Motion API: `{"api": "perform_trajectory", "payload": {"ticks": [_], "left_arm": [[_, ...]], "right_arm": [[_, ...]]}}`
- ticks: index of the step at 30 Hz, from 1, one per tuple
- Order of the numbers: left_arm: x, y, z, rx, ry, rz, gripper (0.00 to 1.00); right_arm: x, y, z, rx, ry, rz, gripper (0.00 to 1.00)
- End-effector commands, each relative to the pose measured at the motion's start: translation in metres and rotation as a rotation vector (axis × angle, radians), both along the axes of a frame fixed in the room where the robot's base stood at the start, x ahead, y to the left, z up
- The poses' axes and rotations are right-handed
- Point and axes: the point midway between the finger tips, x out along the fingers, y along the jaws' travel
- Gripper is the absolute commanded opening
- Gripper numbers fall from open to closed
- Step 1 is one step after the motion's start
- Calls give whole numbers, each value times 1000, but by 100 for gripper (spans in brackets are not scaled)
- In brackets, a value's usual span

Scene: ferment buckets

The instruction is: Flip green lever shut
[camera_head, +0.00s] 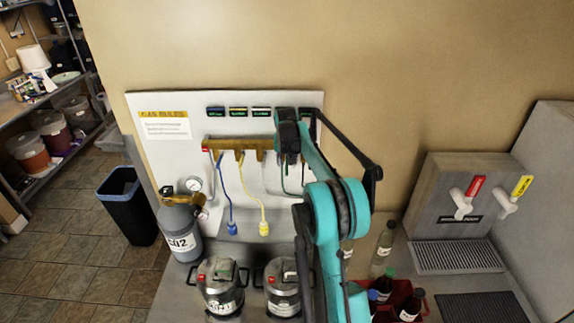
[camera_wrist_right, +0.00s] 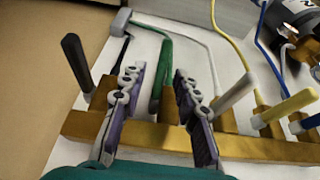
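The green lever (camera_wrist_right: 166,78) stands on the brass manifold bar (camera_wrist_right: 185,143) in the right wrist view. My right gripper (camera_wrist_right: 158,82) is open, with one finger on each side of the lever; a gap shows on both sides. The green hose (camera_wrist_right: 145,33) lies beyond the lever, and where lever and hose separate is hard to tell. In the head view, my teal right arm reaches the right end of the manifold bar (camera_head: 229,143) and hides the green lever. My left gripper is not in view.
A black lever (camera_wrist_right: 76,62) and a white lever (camera_wrist_right: 235,92) flank the gripper closely. A yellow lever (camera_wrist_right: 291,104) is further right. A gas bottle (camera_head: 180,236), metal kegs (camera_head: 219,288) and bottles (camera_head: 384,243) stand below the panel (camera_head: 165,158).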

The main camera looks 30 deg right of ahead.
Motion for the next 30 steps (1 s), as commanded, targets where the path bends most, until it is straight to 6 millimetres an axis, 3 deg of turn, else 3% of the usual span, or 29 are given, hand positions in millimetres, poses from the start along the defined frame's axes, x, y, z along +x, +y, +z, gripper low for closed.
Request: {"api": "perform_trajectory", "payload": {"ticks": [6,14,15,18,19,30], "left_arm": [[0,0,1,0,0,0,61],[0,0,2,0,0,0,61],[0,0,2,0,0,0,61],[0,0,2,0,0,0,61],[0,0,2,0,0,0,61],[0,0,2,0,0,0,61]], "right_arm": [[7,-4,-19,0,0,0,31],[8,-4,-21,0,0,1,31],[8,-4,-21,0,0,1,28],[8,-4,-21,0,0,1,2],[8,-4,-21,0,0,1,0],[0,-4,-20,12,19,0,0]]}}
